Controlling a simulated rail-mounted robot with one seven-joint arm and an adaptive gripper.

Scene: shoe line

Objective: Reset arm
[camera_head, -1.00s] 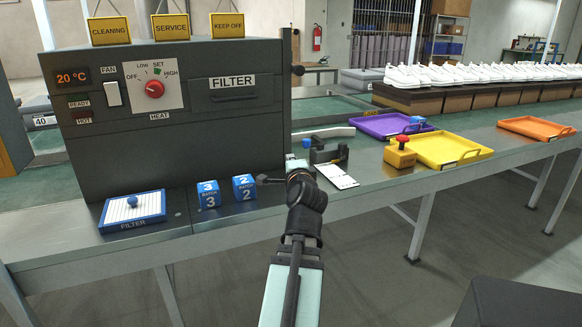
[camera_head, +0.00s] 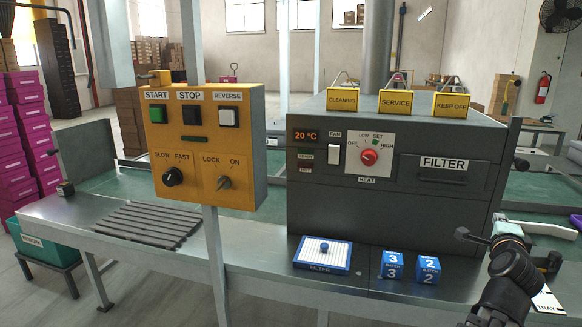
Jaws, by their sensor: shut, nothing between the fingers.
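My gripper (camera_head: 466,234) shows at the right of the head view as a small dark tip at the end of my bent arm. It is shut and holds nothing. It appears just right of and above the blue batch 2 cube (camera_head: 428,269), apart from it in the picture. The blue batch 3 cube (camera_head: 392,266) stands to the left of that cube. My arm's forearm covers part of the bench at the lower right.
The grey oven (camera_head: 390,205) stands behind the cubes, with a blue-framed filter (camera_head: 322,254) before it. A yellow control box (camera_head: 205,145) on a post is to the left. A slatted grate (camera_head: 150,225) lies on the bench. A white tray card (camera_head: 548,301) lies right of my arm.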

